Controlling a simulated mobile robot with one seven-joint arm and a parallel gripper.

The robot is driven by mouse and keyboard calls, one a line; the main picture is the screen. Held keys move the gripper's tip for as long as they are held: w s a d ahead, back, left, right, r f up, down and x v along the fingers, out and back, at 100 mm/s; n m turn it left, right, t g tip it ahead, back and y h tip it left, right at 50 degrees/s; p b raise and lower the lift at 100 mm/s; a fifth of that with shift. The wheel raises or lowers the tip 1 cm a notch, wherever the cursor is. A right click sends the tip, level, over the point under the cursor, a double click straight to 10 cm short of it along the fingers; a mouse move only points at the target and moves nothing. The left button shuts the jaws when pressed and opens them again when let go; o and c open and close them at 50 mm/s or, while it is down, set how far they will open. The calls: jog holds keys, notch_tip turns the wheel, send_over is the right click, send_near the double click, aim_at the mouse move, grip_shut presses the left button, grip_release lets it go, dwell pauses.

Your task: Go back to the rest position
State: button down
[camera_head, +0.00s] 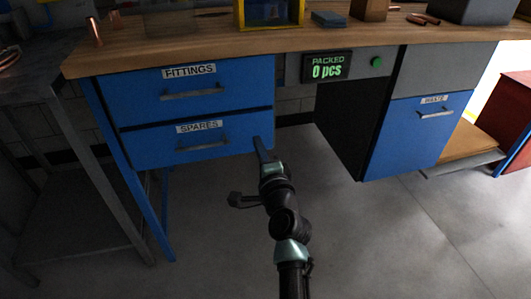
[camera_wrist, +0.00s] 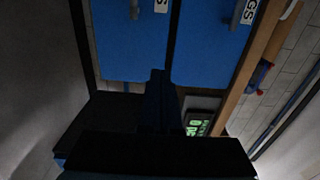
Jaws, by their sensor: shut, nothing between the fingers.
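My gripper (camera_head: 262,148) is at the end of my arm, in front of the workbench and near the lower right corner of the SPARES drawer (camera_head: 215,145). Whether it touches the drawer front cannot be told. In the wrist view my gripper's dark fingers (camera_wrist: 158,90) are together and hold nothing. The blue FITTINGS drawer (camera_head: 225,85) is above the SPARES drawer, and both look closed. The wrist view shows the drawer fronts turned sideways, with the green-lit display (camera_wrist: 197,127) below them.
The wooden bench top (camera_head: 200,45) carries a yellow-framed box (camera_head: 270,12) and copper pieces (camera_head: 423,19). A PACKED display (camera_head: 326,67) reads 0 pcs. A blue WASTE unit (camera_head: 420,135) is at right, a grey metal table (camera_head: 60,110) at left. The floor (camera_head: 390,235) in front is clear.

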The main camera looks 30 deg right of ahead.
jog(key=shift+v, duration=2.2)
jog(key=a+r+n+t+y, duration=0.2)
jog(key=a+r+n, duration=0.45)
jog(key=r, duration=0.65)
jog(key=a+r+n+t+y, duration=0.1)
jog(key=a+r+n+t, duration=0.2)
jog(key=a+r+n, duration=0.7)
jog(key=s+a+r+n+t+y, duration=0.15)
jog(key=s+a+r, duration=0.35)
jog(key=s+r, duration=0.5)
jog(key=s+a+r+n+t+y, duration=0.1)
jog(key=s+a+r+n+t, duration=0.4)
jog(key=r, duration=0.8)
notch_tip(320, 180, up, 37)
jog(key=s+m+g+p, duration=0.1)
jog(key=s+p, duration=0.1)
jog(key=p, duration=3.5)
jog(key=shift+d+r+m+p, duration=0.15)
jog(key=shift+d+m+p, duration=0.2)
jog(key=shift+m, duration=0.05)
jog(key=shift+g+h, duration=0.25)
